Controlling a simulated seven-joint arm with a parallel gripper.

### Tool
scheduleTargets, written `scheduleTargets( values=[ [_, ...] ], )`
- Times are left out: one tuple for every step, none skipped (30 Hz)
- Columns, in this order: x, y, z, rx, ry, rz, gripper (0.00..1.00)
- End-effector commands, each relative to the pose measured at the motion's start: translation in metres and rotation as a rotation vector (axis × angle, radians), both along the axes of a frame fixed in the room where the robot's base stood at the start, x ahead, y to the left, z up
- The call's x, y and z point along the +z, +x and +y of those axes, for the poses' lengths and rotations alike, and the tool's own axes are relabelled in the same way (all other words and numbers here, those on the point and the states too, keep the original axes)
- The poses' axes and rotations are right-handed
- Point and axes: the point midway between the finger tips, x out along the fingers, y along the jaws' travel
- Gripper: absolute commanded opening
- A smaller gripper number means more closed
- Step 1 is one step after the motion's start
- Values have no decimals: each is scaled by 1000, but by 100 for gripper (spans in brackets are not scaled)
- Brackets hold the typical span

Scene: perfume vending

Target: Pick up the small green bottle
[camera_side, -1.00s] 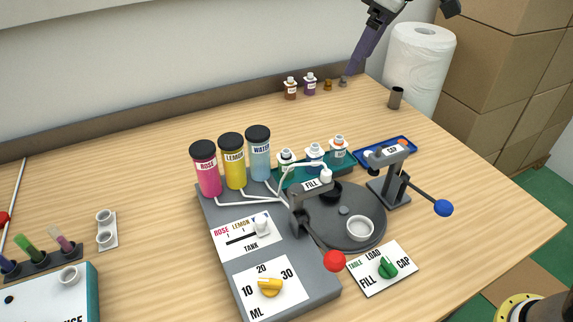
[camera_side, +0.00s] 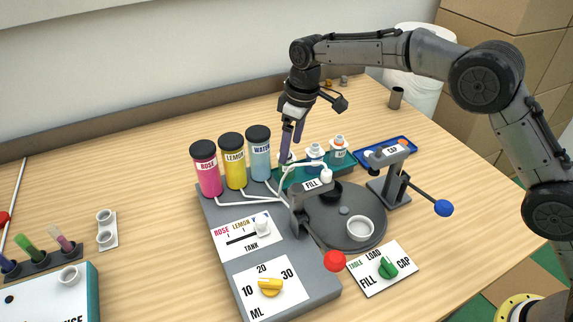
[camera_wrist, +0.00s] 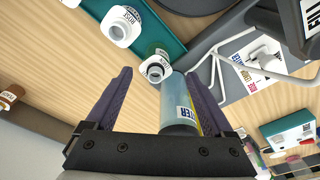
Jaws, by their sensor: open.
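In the wrist view the bottle (camera_wrist: 156,67) appears between the open fingertips of my gripper (camera_wrist: 158,74). The fingers look apart from it, and their exact height over it is hard to tell.
Two more small bottles, one blue-labelled (camera_side: 314,153) and one orange-labelled (camera_side: 338,147), stand right of it on the tray. The water tank (camera_side: 258,160) is close on the left. White tubing and the fill head (camera_side: 312,187) lie in front.

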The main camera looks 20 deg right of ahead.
Motion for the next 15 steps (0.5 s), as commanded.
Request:
scheduleTargets(
  values=[
    [-6,0,1,0,0,1,87],
    [-8,1,1,0,-1,1,87],
    [-10,1,1,0,0,0,87],
    [-12,1,1,0,0,0,87],
    [-13,1,1,0,0,0,87],
    [-15,2,1,0,0,0,87],
    [-18,3,2,0,-1,1,87],
    [-21,4,2,0,0,1,87],
    [-26,6,2,0,-1,2,87],
    [-30,7,2,0,-1,2,87],
    [-35,9,2,0,-1,3,87],
    [-40,11,3,0,-1,2,87],
    [-44,13,3,0,0,1,87],
    [-48,13,4,0,0,1,87],
    [-53,13,4,0,0,1,87]
  ],
)
